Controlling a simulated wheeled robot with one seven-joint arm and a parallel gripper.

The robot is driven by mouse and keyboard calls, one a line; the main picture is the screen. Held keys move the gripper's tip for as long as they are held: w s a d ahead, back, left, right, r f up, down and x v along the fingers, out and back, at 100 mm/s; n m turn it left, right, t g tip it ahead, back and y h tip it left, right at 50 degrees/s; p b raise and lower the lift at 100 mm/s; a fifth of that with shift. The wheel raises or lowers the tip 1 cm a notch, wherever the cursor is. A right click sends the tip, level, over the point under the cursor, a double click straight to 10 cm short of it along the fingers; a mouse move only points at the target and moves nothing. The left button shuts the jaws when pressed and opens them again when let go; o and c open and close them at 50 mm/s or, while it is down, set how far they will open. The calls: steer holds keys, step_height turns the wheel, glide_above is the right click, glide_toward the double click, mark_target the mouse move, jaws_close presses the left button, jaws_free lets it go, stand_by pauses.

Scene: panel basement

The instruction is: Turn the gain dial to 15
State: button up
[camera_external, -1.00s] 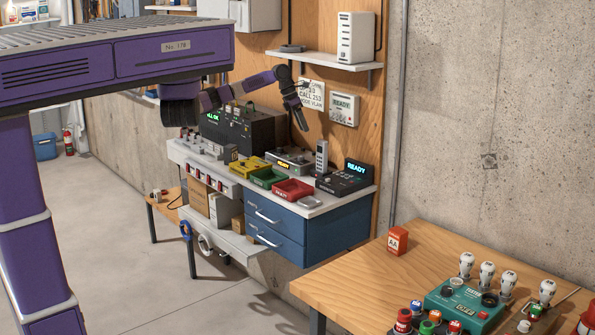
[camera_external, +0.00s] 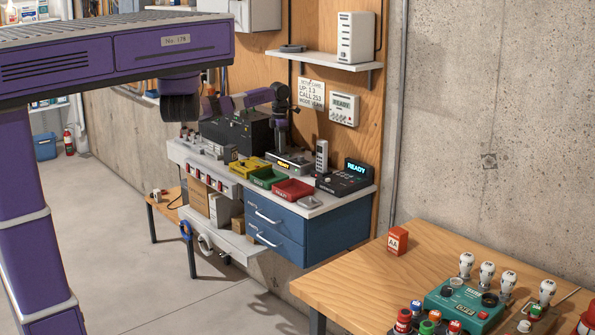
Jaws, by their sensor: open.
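My gripper (camera_external: 281,146) points straight down over a grey box with a small lit display (camera_external: 300,164) on the back bench. Its jaws are open, and the fingertips are close to the box's top. I cannot tell whether they touch it or are around a knob. The gain dial cannot be made out at this size. The gripper and wrist cover part of the box's top. No dial reading is legible.
A yellow bin (camera_external: 254,164), a green bin (camera_external: 268,177) and a red bin (camera_external: 293,190) stand in front. A handset (camera_external: 321,154) and a black console reading READY (camera_external: 344,179) stand to the right. A dark cabinet (camera_external: 227,135) is to the left. A shelf (camera_external: 318,58) hangs above.

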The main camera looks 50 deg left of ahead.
steer(key=shift+f, duration=0.15)
jaws_close()
steer(key=shift+n, duration=0.3)
steer(key=n+p, duration=0.1)
steer(key=n, duration=0.3)
steer(key=shift+p, duration=0.3)
steer(key=shift+w+n+p, duration=0.1)
steer(key=shift+n+p, duration=0.45)
steer(key=shift+n, duration=1.05)
